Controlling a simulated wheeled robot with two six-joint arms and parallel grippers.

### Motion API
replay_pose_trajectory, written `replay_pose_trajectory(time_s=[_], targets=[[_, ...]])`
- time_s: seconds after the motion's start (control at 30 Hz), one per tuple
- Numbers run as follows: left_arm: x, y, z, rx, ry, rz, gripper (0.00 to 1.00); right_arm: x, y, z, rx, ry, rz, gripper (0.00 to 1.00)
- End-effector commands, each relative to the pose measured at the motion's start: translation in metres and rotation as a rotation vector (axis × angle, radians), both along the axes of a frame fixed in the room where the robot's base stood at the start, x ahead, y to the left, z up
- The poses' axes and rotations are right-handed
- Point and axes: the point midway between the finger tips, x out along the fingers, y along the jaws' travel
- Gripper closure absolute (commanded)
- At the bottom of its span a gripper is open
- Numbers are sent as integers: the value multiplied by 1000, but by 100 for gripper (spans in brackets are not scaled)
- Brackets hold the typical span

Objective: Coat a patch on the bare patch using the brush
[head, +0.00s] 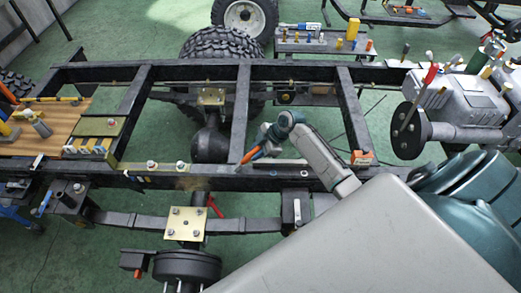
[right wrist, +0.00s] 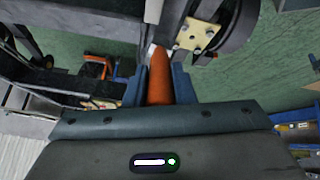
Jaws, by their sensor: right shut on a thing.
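The brush (head: 249,155) shows as an orange handle slanting down to the left, over the near rail of the chassis frame. Its handle (right wrist: 160,86) fills the space between my fingers in the right wrist view, with a pale part at its far end. The bristles are too small to make out. My right gripper (head: 266,143) is shut on the brush, just above the rail. A brownish area (head: 190,184) on the rail's side, left of the brush, looks like the bare patch. The brush is apart from it. My left gripper is not in view.
The black chassis frame (head: 100,73) spans the view, with open gaps between crossmembers. A brass plate with bolts (head: 185,224) sits below the rail. A wooden board with tools (head: 75,122) is at left, a grey gearbox (head: 465,100) at right.

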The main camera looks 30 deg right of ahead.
Motion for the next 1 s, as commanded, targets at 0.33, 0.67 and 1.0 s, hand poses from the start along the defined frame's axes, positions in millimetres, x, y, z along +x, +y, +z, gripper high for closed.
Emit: replay_pose_trajectory(time_s=[0.33,0.67,1.0], targets=[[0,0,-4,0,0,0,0,10,15,0,1,0,0,100],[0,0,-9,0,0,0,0,24,37,0,1,1,0,100],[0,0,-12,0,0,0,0,34,50,0,2,-1,0,100]])
